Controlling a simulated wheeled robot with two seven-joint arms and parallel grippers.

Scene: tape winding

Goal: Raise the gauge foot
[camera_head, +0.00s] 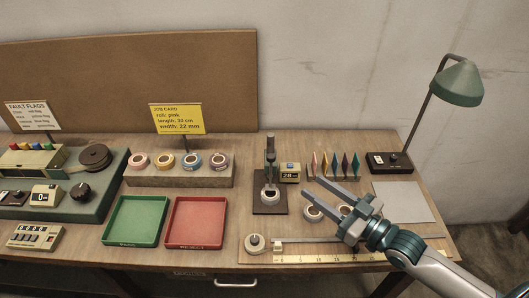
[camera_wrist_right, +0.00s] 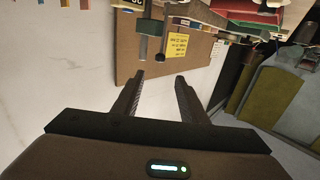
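The gauge (camera_head: 270,160) stands on a dark base plate (camera_head: 270,207) right of the middle of the table, with an upright column and a small display box (camera_head: 290,172) beside it. A pale tape roll (camera_head: 270,195) sits on its base, under the gauge foot. I cannot tell whether the foot touches the roll. My right gripper (camera_head: 313,188) is to the right of the gauge, open and empty, its fingers pointing toward it. In the wrist view the two fingers (camera_wrist_right: 160,77) are apart with nothing between them. My left gripper is not in view.
Tape rolls (camera_head: 313,213) lie below my right gripper. A ruler strip (camera_head: 340,254) runs along the front edge. Green (camera_head: 136,220) and red (camera_head: 195,222) trays are to the left. A lamp (camera_head: 458,83) stands at the right.

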